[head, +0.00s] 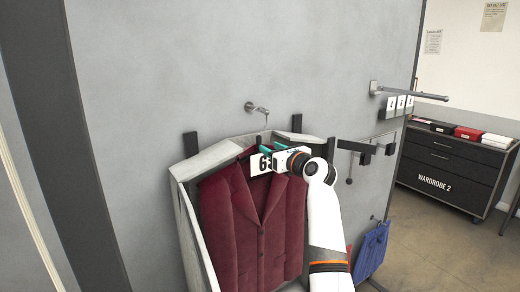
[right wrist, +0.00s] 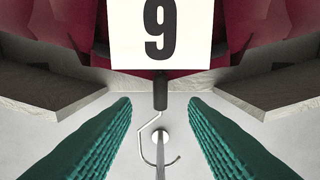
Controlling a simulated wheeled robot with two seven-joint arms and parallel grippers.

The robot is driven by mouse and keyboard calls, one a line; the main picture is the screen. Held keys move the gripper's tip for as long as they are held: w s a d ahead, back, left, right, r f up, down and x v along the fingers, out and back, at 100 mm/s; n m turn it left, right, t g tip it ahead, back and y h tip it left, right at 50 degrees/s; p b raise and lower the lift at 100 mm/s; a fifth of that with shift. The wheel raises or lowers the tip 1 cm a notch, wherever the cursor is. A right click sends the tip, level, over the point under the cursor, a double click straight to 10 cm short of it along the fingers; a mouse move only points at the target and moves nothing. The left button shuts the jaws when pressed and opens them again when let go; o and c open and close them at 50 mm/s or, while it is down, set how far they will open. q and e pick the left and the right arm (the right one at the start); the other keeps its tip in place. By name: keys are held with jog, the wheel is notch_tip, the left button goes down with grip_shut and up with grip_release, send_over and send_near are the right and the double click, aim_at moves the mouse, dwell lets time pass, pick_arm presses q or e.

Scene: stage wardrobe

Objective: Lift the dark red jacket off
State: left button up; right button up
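The dark red jacket (head: 253,225) hangs upright against the grey wall, inside a pale open-fronted cover (head: 186,172). A wall peg (head: 256,108) is above it, with a thin hanger hook at its end; the hook (right wrist: 147,137) also shows in the right wrist view, by the peg. A white number card (head: 260,164) is at the collar, partly hidden by my right gripper. My right gripper (head: 266,155) is at the collar, its teal fingers (right wrist: 160,105) spread on both sides of the hanger's dark stem (right wrist: 160,92), with gaps to each. My left gripper is out of view.
To the right are a wall rail (head: 412,93) with number cards, a lower rack (head: 362,146) with dark blocks, and a blue garment (head: 372,250). A dark drawer cabinet (head: 450,168) marked WARDROBE 2 stands farther right, with boxes on top. The wall above the peg is clear.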

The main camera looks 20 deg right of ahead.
aim_at(260, 138)
jog(key=w, duration=0.1)
jog(key=w+p, duration=0.1)
jog(key=w, duration=0.2)
jog(key=shift+w+a, duration=0.15)
jog(key=shift+a, duration=0.2)
jog(key=shift+w+a, duration=0.15)
jog(key=shift+w, duration=1.2)
grip_shut()
jog(key=shift+r, duration=0.15)
jog(key=shift+p, duration=0.3)
jog(key=shift+r+p, duration=0.55)
jog(key=shift+p, duration=0.15)
